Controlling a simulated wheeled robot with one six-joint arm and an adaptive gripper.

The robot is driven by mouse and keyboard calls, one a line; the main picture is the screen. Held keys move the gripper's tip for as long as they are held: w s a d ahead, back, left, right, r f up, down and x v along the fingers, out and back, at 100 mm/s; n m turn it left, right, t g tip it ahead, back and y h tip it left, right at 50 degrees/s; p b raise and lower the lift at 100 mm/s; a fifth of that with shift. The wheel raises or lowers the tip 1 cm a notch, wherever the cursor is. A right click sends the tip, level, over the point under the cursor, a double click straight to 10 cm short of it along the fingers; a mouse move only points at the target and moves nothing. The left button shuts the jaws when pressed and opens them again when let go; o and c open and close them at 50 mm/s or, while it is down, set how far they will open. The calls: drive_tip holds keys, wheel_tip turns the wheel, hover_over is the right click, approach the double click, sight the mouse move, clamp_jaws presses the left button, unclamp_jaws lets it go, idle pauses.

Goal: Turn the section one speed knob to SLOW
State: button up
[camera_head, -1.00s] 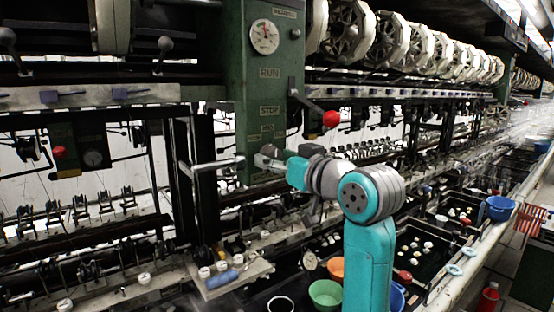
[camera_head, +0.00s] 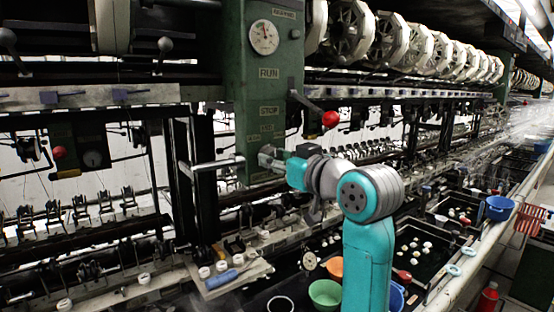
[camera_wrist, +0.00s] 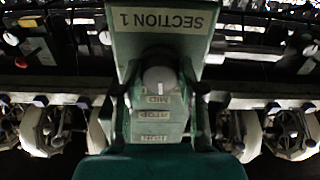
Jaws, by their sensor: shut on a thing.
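The green section post (camera_head: 268,90) carries a round dial, RUN and STOP labels and a red-ball lever. In the wrist view its SECTION 1 plate (camera_wrist: 160,20) appears upside down. The grey speed knob (camera_wrist: 160,80) sits on the post just below that plate in this view, with a MID label beside it. My gripper (camera_wrist: 161,92) has a finger on each side of the knob and is shut on it. I cannot read the knob's setting.
The red-ball lever (camera_head: 331,118) sticks out of the post above my wrist. A horizontal metal bar (camera_head: 215,163) lies left of the gripper. A small shelf (camera_head: 228,278), a green bowl (camera_head: 325,294) and basins (camera_head: 425,250) lie below.

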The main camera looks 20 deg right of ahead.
drive_tip(key=n, duration=0.3)
drive_tip(key=shift+n, duration=0.4)
drive_tip(key=shift+w+r+n, duration=0.1)
drive_tip(key=shift+n, duration=1.9)
drive_tip(key=o, duration=1.1)
drive_tip(key=shift+w, duration=0.1)
drive_tip(key=shift+o, duration=0.2)
drive_tip(key=v, duration=1.2)
